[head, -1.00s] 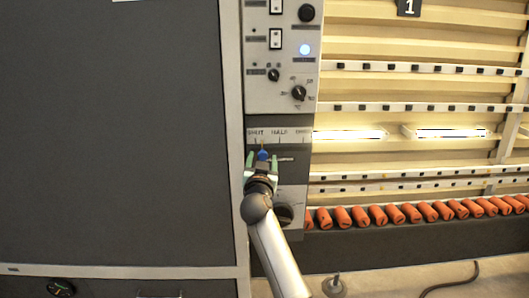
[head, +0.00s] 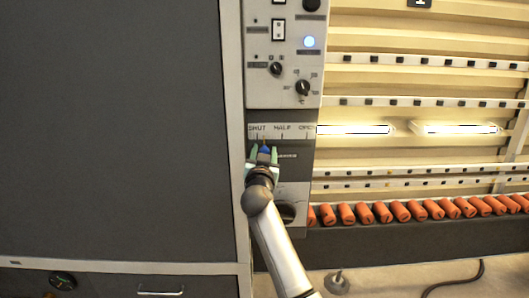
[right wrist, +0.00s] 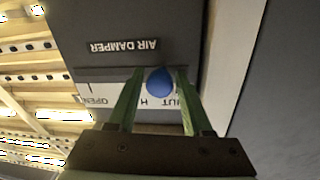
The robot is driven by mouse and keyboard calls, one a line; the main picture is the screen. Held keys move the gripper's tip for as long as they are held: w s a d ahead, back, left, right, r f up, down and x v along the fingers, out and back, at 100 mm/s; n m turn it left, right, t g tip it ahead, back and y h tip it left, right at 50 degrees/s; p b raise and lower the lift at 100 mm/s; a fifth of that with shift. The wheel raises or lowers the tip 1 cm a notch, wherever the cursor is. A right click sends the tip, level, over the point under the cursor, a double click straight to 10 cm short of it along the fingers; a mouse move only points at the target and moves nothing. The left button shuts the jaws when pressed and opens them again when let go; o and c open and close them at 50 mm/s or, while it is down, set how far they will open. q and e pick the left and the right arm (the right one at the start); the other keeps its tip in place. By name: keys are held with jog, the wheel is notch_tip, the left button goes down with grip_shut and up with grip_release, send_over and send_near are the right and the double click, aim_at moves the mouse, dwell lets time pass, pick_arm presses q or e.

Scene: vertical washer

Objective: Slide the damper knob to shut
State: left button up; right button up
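The blue damper knob (head: 264,150) is on the grey control panel, below the SHUT–HALF–OPEN scale (head: 282,130). It stands between SHUT and HALF, nearer SHUT. My right gripper (head: 264,154) reaches up to it, with one green finger on each side. In the right wrist view the knob (right wrist: 159,83) sits between the fingertips of the gripper (right wrist: 158,74), with a gap visible on both sides. The fingers look open around it, the right-hand one in that view closer to it. The AIR DAMPER label (right wrist: 124,47) appears upside down there. My left gripper is not in view.
Rotary knobs (head: 303,88) and a lit blue button (head: 309,42) are higher on the panel. A black dial (head: 288,212) is below, partly behind my arm. A large dark panel (head: 110,130) fills the left. Orange cylinders (head: 400,212) line the right.

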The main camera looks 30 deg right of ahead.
grip_shut()
dwell(1.1)
